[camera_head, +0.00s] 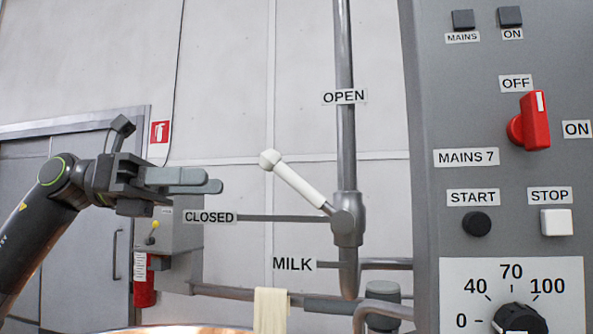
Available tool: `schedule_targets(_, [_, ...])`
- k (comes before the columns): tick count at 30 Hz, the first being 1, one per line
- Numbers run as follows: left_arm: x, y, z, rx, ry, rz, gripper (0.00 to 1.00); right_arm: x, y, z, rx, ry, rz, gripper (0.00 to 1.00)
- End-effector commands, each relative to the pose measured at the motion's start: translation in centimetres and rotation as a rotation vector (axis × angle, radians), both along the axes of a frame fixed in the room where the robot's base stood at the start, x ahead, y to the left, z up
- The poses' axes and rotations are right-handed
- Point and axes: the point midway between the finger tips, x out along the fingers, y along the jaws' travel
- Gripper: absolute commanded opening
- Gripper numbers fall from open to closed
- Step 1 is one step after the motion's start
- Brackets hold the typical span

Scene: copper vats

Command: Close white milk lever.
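The white milk lever (298,184) has a round knob at its upper left end and joins a grey valve (347,222) on a vertical pipe. It slants up and left from the valve, between the OPEN label (344,97) above and the CLOSED label (209,217) at left. A MILK label (293,264) sits below. My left gripper (213,184) points right, to the left of the lever knob and slightly lower in the picture, with a visible gap. Its fingers overlap from this angle, so their opening is unclear. My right gripper is not in view.
A grey control panel (425,180) with a red switch (531,122) and buttons fills the right side. A cream cloth (271,310) hangs on a low pipe. A copper rim (180,329) shows at the bottom. A grey box (178,240) stands behind my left gripper.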

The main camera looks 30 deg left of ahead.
Motion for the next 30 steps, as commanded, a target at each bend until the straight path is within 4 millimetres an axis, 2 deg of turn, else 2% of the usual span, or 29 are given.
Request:
schedule_targets(1, [0.4,-1.0,0.5,0.002,0.001,-0.005,0.37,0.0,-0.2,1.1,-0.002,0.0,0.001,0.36])
schedule_targets(6, [1.6,-4.0,0.6,0.0,0.0,-0.006,0.37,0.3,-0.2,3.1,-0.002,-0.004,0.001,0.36])
schedule_targets(18, [3.8,-9.9,0.5,-0.003,0.0,-0.007,0.37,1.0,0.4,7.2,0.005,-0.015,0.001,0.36])
schedule_targets(24, [4.6,-11.5,0.3,-0.003,0.001,-0.004,0.37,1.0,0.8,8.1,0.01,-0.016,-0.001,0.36])
schedule_targets(30, [4.9,-12.3,0.1,-0.003,0.0,-0.002,0.37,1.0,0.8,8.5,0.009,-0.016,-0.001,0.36])
